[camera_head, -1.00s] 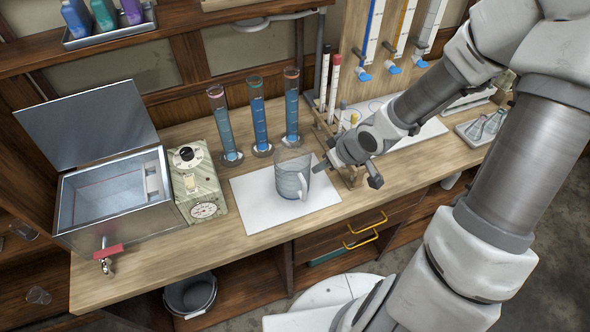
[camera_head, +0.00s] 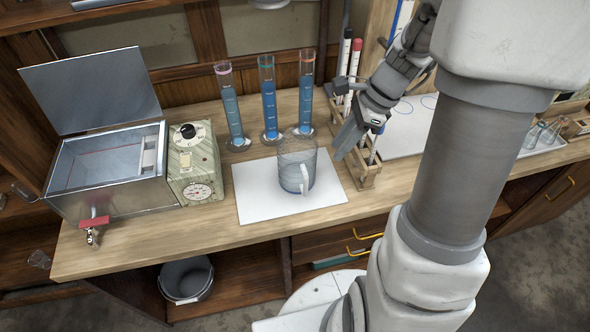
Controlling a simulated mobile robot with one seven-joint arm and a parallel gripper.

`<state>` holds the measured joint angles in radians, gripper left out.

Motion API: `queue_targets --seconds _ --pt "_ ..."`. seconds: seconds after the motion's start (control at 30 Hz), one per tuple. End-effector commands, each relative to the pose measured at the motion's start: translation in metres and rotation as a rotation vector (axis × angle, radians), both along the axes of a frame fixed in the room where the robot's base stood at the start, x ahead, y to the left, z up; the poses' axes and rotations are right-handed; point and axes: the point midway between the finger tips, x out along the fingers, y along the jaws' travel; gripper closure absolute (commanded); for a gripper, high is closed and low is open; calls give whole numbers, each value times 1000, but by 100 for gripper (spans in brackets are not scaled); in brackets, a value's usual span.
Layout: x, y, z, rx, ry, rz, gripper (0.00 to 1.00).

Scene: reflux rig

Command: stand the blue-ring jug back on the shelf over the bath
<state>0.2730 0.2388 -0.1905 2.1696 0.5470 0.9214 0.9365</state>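A clear jug (camera_head: 296,165) stands upright on a white mat (camera_head: 262,204) on the bench. Its handle faces the front right, and a bluish band shows low on its wall. My gripper (camera_head: 343,142) is above the bench to the right of the jug, apart from it, pointing down and left. Its finger gap does not show clearly, and I see nothing held. The bath (camera_head: 112,190) is the open metal box at the left, lid raised. Only the lower edge of the shelf (camera_head: 50,24) above it shows at the top left.
Several blue-filled cylinders (camera_head: 269,100) stand behind the jug. A control box (camera_head: 195,165) stands between bath and mat. A wooden rack (camera_head: 369,178) with pens stands close by my gripper. The bench front (camera_head: 180,232) is clear. A bucket (camera_head: 187,280) is below.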

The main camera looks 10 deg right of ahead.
Motion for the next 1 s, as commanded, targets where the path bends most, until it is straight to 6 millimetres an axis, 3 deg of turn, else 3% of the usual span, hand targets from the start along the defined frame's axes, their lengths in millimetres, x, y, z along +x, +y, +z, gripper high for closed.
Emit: queue_targets --seconds 0.4,0.77,1.0 --pt "5 34 -83 -1 6 5 68" --pt "8 48 -112 -3 3 5 68" --pt "10 68 -142 -2 4 5 68"
